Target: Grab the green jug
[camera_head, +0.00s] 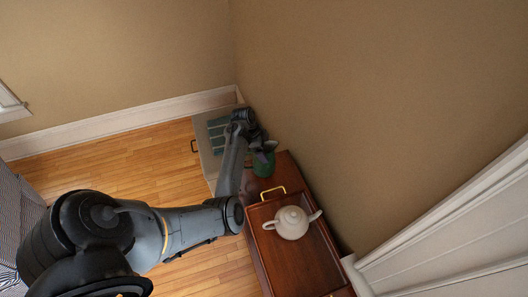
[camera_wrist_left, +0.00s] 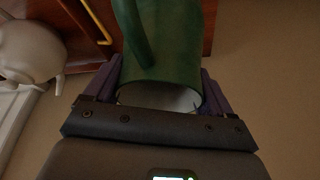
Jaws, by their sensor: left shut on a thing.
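The green jug (camera_head: 263,165) is at the far end of the brown wooden cabinet (camera_head: 318,270) in the head view, partly hidden by my left gripper (camera_head: 262,152). In the left wrist view the green jug (camera_wrist_left: 172,45) fills the space between the two fingers of my left gripper (camera_wrist_left: 160,92). Its handle faces the camera and its pale inside shows at the rim. The gripper is shut on the jug. I cannot tell whether the jug touches the cabinet. My right gripper is not in view.
A white teapot (camera_head: 292,222) stands on the cabinet, nearer than the jug; it also shows in the left wrist view (camera_wrist_left: 30,52). A brass handle (camera_head: 272,190) lies between them. A grey cabinet (camera_head: 207,150) stands beyond. The wall is close on the right.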

